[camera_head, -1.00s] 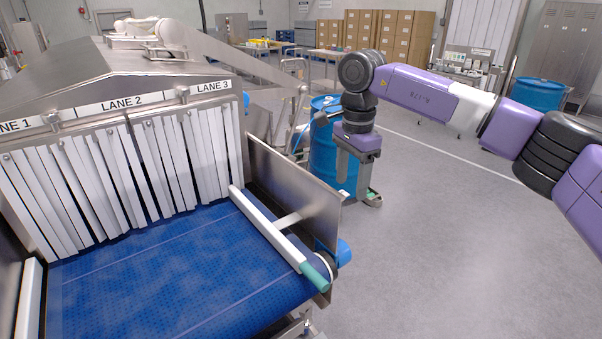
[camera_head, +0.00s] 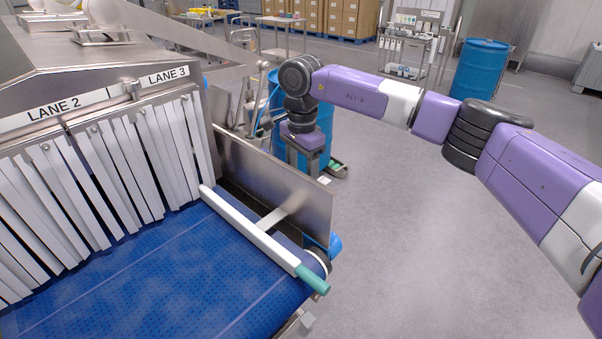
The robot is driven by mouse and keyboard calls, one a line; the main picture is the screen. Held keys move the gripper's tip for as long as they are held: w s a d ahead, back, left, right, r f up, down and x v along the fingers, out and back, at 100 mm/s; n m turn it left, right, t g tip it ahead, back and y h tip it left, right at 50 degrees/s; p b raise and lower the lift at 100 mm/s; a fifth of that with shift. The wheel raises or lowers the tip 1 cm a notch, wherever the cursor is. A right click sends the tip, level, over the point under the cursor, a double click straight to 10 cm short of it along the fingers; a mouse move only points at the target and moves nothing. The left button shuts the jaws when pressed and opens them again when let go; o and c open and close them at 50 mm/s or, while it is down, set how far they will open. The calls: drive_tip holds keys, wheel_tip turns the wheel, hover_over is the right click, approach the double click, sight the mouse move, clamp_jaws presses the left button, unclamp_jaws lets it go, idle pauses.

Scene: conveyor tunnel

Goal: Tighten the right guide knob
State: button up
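The right guide rail (camera_head: 245,230) is a white bar with a teal end (camera_head: 313,280), lying along the right side of the blue belt (camera_head: 150,280). A bracket rod joins it to the metal side plate (camera_head: 275,180). A blue knob (camera_head: 335,245), likely the right guide knob, shows at the plate's outer right edge, mostly hidden by it. My gripper (camera_head: 325,172) points down beyond the plate, above and behind the knob and apart from it. Its fingers look spread and empty; the plate hides part of them.
A blue drum (camera_head: 325,115) stands behind my gripper. White strip curtains (camera_head: 150,160) hang at the tunnel mouth on the left. Another blue drum (camera_head: 480,70) and a wheeled cart (camera_head: 412,45) stand at the back. The floor (camera_head: 420,240) right of the conveyor is clear.

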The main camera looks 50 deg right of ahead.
drive_tip(key=shift+f, duration=0.7)
clamp_jaws()
